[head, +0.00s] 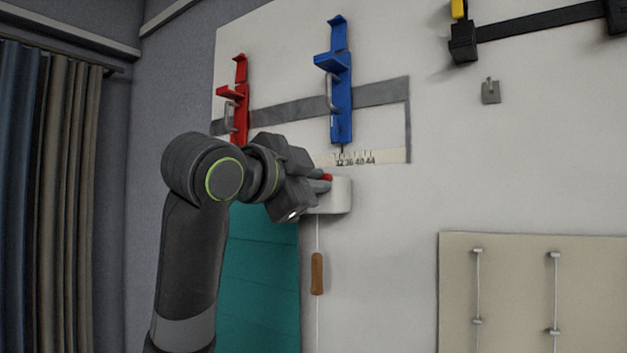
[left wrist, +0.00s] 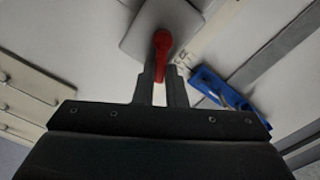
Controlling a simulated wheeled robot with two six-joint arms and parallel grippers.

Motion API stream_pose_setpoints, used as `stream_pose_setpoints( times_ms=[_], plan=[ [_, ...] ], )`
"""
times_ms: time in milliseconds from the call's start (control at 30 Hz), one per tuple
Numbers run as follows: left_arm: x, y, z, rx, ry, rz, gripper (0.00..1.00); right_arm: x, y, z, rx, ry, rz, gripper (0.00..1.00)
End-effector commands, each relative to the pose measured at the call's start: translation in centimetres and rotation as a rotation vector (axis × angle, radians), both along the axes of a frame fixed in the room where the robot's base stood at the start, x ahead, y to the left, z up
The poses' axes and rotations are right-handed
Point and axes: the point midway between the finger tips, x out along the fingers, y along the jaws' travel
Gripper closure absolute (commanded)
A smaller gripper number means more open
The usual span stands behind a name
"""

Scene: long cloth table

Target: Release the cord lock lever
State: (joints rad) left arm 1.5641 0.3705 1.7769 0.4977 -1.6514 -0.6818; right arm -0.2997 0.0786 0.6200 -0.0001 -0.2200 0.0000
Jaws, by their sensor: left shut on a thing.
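The cord lock is a white box (head: 341,197) on the white wall panel, and it also shows in the left wrist view (left wrist: 138,40). Its red lever (head: 327,177) sticks out toward my gripper and shows more fully in the left wrist view (left wrist: 162,46). My left gripper (head: 322,182) is at the lever, its two fingers (left wrist: 161,80) closed around the lever's end. A thin cord hangs below the box with a brown wooden toggle (head: 317,274) on it. My gripper hides part of the box. My right gripper is not in view.
A red clamp (head: 240,100) and a blue clamp (head: 341,95) hang above on a grey strip, over a numbered scale (head: 356,158). A teal panel (head: 262,265) is below my arm. A beige board with rods (head: 515,290) is lower right. Curtains (head: 45,200) hang far left.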

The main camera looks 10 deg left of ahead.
Motion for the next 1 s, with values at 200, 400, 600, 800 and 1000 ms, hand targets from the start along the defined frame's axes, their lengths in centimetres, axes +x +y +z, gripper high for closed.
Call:
stream_pose_setpoints(
  times_ms=[200, 400, 600, 800, 1000],
  plan=[
    [-0.08, -0.17, -0.46, 0.090, -0.036, -0.001, 1.00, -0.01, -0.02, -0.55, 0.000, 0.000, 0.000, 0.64],
    [-0.14, -0.32, -0.73, 0.196, -0.079, -0.001, 1.00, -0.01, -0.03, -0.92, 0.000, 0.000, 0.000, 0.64],
    [-0.14, -0.33, -0.72, 0.213, -0.086, -0.001, 1.00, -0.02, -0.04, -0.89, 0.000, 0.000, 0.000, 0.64],
    [-0.14, -0.33, -0.74, 0.213, -0.084, -0.002, 0.83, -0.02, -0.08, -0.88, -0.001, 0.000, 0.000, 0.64],
    [-0.13, -0.32, -0.72, 0.211, -0.086, -0.001, 0.67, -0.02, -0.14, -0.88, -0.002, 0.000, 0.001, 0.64]
  ],
)
